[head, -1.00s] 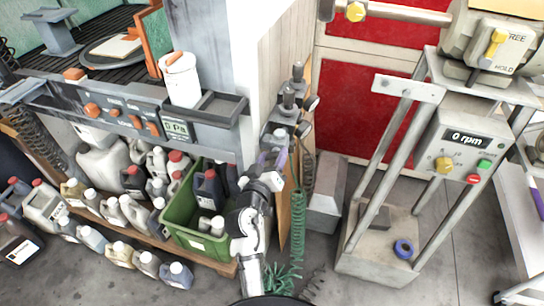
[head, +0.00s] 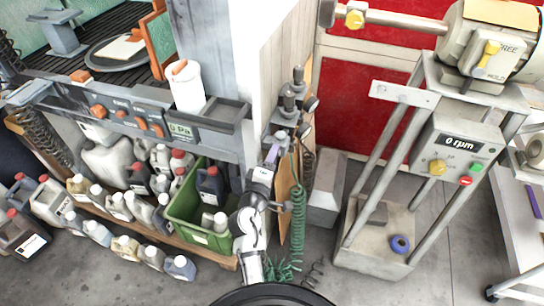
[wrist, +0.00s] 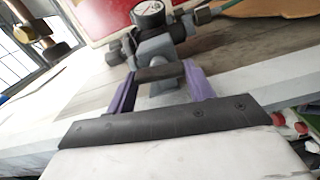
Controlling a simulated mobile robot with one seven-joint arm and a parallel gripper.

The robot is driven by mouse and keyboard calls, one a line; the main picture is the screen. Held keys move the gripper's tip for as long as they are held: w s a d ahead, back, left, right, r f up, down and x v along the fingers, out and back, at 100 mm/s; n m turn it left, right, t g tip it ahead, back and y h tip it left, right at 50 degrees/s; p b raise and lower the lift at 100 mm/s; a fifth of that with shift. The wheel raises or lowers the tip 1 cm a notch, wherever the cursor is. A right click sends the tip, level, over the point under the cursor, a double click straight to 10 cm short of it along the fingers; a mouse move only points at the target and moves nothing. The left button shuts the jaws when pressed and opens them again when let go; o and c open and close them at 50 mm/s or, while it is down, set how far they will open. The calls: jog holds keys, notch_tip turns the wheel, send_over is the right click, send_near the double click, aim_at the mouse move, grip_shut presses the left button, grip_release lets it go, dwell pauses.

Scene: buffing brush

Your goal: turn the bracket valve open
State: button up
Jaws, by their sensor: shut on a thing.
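The bracket valve (head: 283,137) sits on the grey fittings at the post's edge, in the middle of the head view, partly hidden by my gripper. In the wrist view, its dark grey handle (wrist: 158,73) lies crosswise between my two purple fingers. My gripper (wrist: 160,85) is shut on this handle. A grey valve body (wrist: 154,50) and a round white-faced gauge (wrist: 149,13) are just beyond it. In the head view my gripper (head: 271,155) reaches up to the valve from below. The handle's exact angle cannot be told.
A green coiled hose (head: 296,205) hangs right of my gripper. A green crate (head: 187,226) and several jugs stand at lower left. A metal stand (head: 362,256) is at right, with bare floor in front.

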jog(key=shift+r+n, duration=0.1)
jog(key=shift+n, duration=0.5)
jog(key=shift+p, duration=0.3)
jog(key=o, duration=1)
jog(key=shift+f, duration=0.2)
